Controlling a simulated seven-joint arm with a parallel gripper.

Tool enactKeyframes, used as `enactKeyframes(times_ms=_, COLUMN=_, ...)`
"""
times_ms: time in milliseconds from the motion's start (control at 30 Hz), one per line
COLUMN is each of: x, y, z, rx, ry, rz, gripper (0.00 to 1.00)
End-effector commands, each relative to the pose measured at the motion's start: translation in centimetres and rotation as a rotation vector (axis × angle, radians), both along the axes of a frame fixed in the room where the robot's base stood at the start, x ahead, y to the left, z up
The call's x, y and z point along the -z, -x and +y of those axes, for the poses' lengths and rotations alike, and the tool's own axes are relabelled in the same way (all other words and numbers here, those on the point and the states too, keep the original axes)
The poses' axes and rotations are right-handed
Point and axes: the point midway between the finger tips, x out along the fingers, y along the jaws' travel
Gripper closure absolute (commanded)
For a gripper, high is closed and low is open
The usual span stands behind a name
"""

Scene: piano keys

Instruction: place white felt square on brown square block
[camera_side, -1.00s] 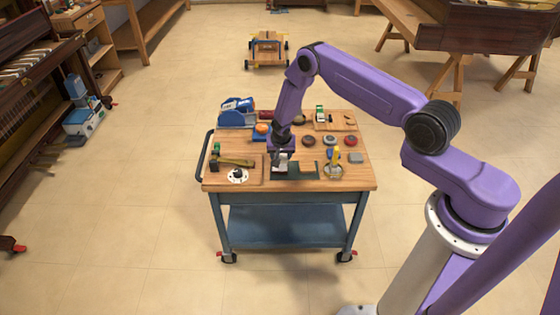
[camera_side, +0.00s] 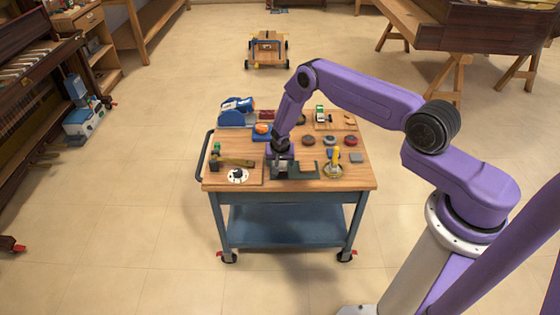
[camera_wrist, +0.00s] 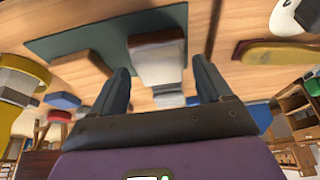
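My gripper (camera_side: 281,170) is low over the green mat (camera_side: 305,171) at the front of the cart top. In the wrist view my gripper (camera_wrist: 162,68) has its two dark fingers spread apart. In the side view my gripper mostly hides this piece.
A hammer (camera_side: 234,162) and a white disc (camera_side: 238,176) lie left of the mat. A yellow-handled tool (camera_side: 336,157) stands to the right. Several round pieces and a grey block (camera_side: 355,158) lie farther right.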

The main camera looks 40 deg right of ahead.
Motion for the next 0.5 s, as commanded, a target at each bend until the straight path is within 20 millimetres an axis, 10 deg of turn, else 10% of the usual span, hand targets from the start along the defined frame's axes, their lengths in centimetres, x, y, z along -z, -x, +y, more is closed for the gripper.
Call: enactKeyframes(times_ms=500, x=-1.6, y=0.3, z=0.4, rx=-0.002, ry=0.001, rz=0.000, gripper=0.23)
